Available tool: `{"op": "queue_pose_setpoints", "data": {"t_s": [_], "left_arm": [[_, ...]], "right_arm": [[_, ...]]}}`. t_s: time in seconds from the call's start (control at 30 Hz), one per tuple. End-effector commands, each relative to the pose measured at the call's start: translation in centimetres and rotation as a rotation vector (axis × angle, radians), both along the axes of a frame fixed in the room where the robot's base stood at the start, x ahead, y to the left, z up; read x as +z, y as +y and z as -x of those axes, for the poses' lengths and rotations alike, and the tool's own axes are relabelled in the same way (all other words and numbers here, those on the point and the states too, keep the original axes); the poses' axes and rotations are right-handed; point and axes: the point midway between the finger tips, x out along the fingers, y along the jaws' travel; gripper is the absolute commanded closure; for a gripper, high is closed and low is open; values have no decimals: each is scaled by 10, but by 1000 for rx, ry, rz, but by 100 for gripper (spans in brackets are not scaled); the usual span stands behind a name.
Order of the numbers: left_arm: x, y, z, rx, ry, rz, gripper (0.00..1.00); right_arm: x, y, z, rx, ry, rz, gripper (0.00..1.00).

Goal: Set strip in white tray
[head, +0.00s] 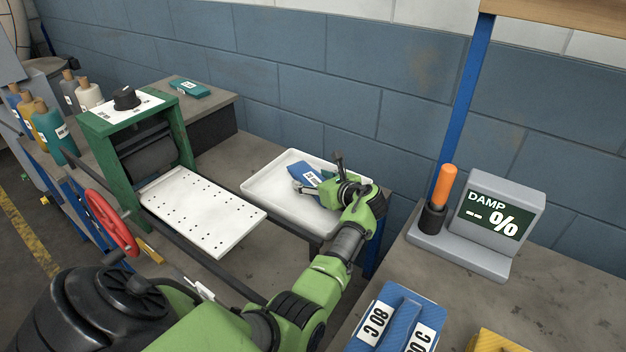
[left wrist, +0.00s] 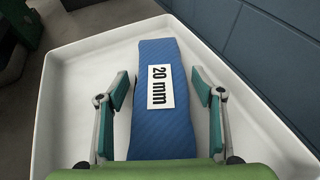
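The white tray (head: 268,190) stands on the bench by the wall, and its rim and floor also show in the left wrist view (left wrist: 75,70). A blue ribbed strip (head: 302,170) with a white "20 mm" label lies inside the tray. In the left wrist view the strip (left wrist: 160,125) runs lengthwise between my fingers. My left gripper (head: 318,173) is over the tray, with its fingers apart on either side of the strip. A gap shows between each finger and the strip. Part of the strip is hidden behind my gripper in the head view. My right gripper does not show.
A green roller frame (head: 97,142) with a red handwheel (head: 110,222) and a perforated white plate (head: 203,212) is left of the tray. A damp meter (head: 490,222) and labelled blue strips (head: 400,312) are on the right bench. Bottles (head: 56,130) stand far left.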

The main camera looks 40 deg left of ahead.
Motion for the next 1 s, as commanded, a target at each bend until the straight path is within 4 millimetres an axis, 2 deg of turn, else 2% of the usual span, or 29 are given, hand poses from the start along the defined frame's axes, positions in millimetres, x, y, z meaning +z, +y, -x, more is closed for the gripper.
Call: {"op": "queue_pose_setpoints", "data": {"t_s": [0.03,0.2,0.37,0.47,0.8,1.0], "left_arm": [[-5,-1,2,0,9,5,39],[-7,-1,2,-1,11,5,39],[-2,-2,2,0,10,7,39],[4,-14,5,-3,10,7,39],[34,-78,23,-2,5,6,39],[46,-101,30,-1,4,4,39]], "right_arm": [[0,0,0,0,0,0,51],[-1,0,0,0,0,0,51],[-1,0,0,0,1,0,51],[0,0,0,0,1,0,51],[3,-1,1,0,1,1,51],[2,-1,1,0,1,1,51]]}}
